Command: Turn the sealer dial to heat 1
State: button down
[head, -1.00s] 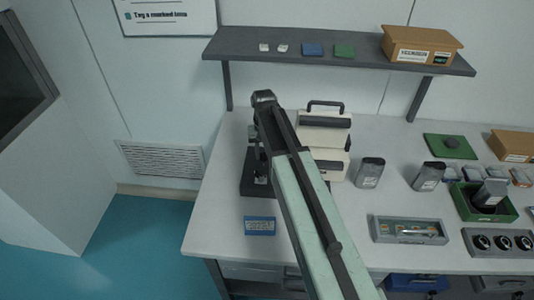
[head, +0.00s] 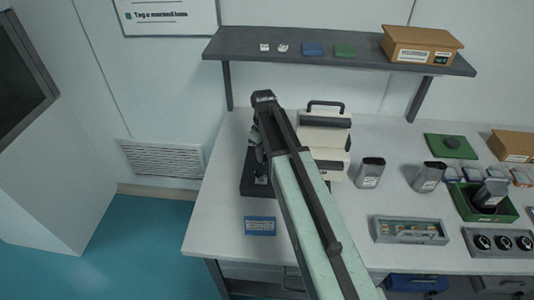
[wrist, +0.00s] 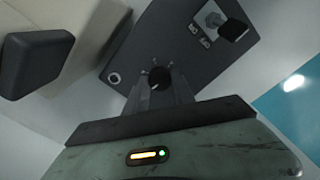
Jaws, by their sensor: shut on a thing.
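The sealer's dark control panel (wrist: 180,45) fills the upper middle of the wrist view. Its small round black dial (wrist: 159,74) sits between the fingertips of my gripper (wrist: 160,88), which is shut on it. Small pale marks surround the dial, but I cannot read the heat numbers or the pointer's setting. In the head view the dark base (head: 258,187) stands at the left of the bench, and my arm hides the dial and most of the fingers.
A cream case (head: 323,133) with a black handle stands right of my arm. A blue box (head: 260,226) lies in front. A shelf (head: 340,60) hangs behind.

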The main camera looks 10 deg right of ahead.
jog(key=shift+s, duration=0.2)
dwell(0.4)
jog(key=c, duration=1.1)
grip_release()
jog(key=shift+s+r, duration=0.1)
jog(key=shift+r, duration=0.05)
jog(key=shift+o, duration=0.2)
notch_tip(320, 180, up, 8)
jog(key=p, duration=0.8)
jog(key=shift+f, duration=0.25)
